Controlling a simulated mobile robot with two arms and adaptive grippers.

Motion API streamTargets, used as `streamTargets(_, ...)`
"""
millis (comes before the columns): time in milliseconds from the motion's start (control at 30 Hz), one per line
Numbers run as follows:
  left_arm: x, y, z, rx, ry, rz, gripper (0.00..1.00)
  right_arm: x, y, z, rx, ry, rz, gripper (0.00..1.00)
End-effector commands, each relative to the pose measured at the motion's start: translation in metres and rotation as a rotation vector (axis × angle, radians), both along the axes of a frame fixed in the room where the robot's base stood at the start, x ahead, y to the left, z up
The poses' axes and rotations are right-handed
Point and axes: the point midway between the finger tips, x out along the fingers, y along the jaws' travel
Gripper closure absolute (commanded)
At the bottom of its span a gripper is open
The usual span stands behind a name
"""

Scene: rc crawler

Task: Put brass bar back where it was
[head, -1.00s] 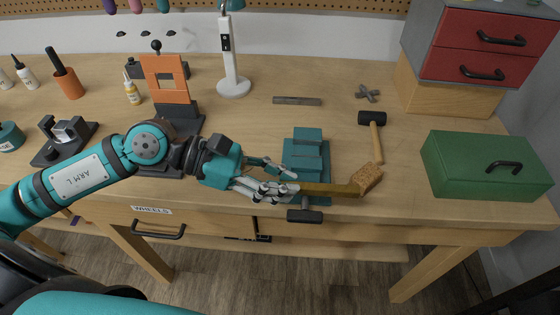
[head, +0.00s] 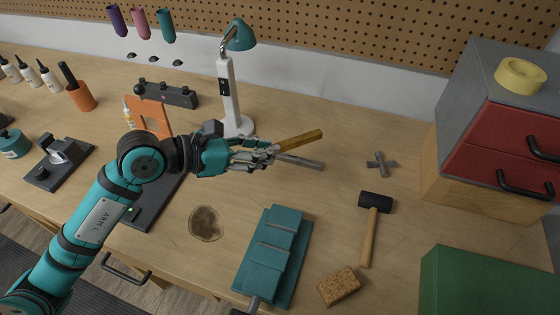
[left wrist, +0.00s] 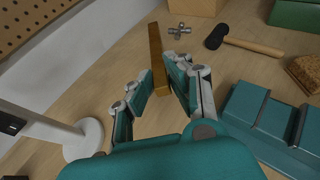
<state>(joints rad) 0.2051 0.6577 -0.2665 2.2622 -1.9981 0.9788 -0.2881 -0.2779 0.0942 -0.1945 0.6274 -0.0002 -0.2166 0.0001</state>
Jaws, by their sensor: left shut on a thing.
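The brass bar (head: 300,141) is a long, flat, golden-brown piece. My left gripper (head: 272,150) is shut on one end of it, and the other end sticks out to the right, above the back part of the bench. In the left wrist view the bar (left wrist: 156,58) points away between the fingers of the left gripper (left wrist: 160,80). Part of the held end is hidden by the fingers. My right gripper is not in view.
A grey bar (head: 307,163) lies on the bench just below the brass bar in the picture. A white lamp (head: 229,95) stands left, close to the gripper. A teal vise (head: 272,255), mallet (head: 368,230), cork-like block (head: 339,287) and brown round patch (head: 206,223) are nearer. A metal cross piece (head: 381,164) lies right.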

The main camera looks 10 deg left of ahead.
Motion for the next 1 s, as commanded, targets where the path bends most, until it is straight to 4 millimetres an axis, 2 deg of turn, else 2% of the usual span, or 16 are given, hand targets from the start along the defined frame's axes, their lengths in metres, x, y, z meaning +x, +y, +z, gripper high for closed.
streamTargets(33,0.001,-0.001,-0.003,-0.002,0.004,0.005,1.00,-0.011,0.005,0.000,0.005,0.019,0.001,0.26)
streamTargets(100,0.001,-0.001,-0.016,-0.002,0.010,0.008,1.00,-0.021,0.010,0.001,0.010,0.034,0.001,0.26)
streamTargets(300,0.001,0.000,-0.051,-0.001,0.007,0.009,1.00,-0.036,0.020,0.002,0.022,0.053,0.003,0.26)
streamTargets(467,0.002,-0.001,-0.066,-0.002,0.004,0.007,1.00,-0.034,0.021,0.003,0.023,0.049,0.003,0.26)
streamTargets(700,0.001,0.000,-0.097,-0.002,0.005,0.009,1.00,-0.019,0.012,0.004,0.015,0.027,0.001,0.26)
streamTargets(1000,0.002,0.000,-0.099,-0.001,0.001,0.007,1.00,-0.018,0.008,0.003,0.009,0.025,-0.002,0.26)
